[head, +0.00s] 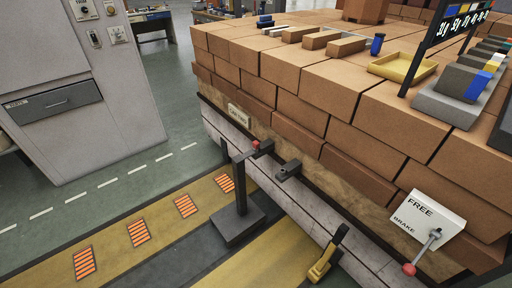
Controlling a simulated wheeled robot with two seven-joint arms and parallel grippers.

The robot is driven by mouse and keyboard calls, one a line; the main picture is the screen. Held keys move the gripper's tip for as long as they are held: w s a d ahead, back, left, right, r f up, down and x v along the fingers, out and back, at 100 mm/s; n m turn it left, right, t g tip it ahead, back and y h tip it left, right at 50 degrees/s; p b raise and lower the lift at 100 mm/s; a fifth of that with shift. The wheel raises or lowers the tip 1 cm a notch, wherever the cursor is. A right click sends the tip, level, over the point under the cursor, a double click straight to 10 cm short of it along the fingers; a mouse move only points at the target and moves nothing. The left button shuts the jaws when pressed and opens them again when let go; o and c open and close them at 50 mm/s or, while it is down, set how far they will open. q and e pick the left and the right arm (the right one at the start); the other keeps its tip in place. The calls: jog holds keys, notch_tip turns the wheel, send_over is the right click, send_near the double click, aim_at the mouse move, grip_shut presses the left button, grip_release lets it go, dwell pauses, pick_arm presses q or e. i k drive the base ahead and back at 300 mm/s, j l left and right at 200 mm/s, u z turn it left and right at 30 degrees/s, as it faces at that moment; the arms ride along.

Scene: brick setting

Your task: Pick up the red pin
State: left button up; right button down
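A small red piece (256,144), which looks like the red pin, sits at the top of a dark post (240,185) beside the pale side beam of the brick-loaded platform. It is too small to tell how it is seated. A dark bracket (288,170) sticks out from the beam just right of it. Neither of my grippers is in view.
Stacked bricks (300,75) fill the right. A yellow tray (402,67) lies on top. A FREE/BRAKE plate (428,214) has a red-knobbed lever (409,269). A yellow pedal-like lever (325,262) stands front centre. Grey cabinet (85,90) left; green floor between is clear.

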aim_at(255, 144)
jog(key=i+z, duration=0.2)
jog(key=z, duration=0.2)
jog(key=i+j+z, duration=0.15)
jog(key=z, duration=0.25)
jog(key=i+j+z, duration=0.15)
jog(key=z, duration=0.2)
jog(key=i+j+z, duration=0.1)
jog(key=z, duration=0.3)
jog(key=j, duration=0.1)
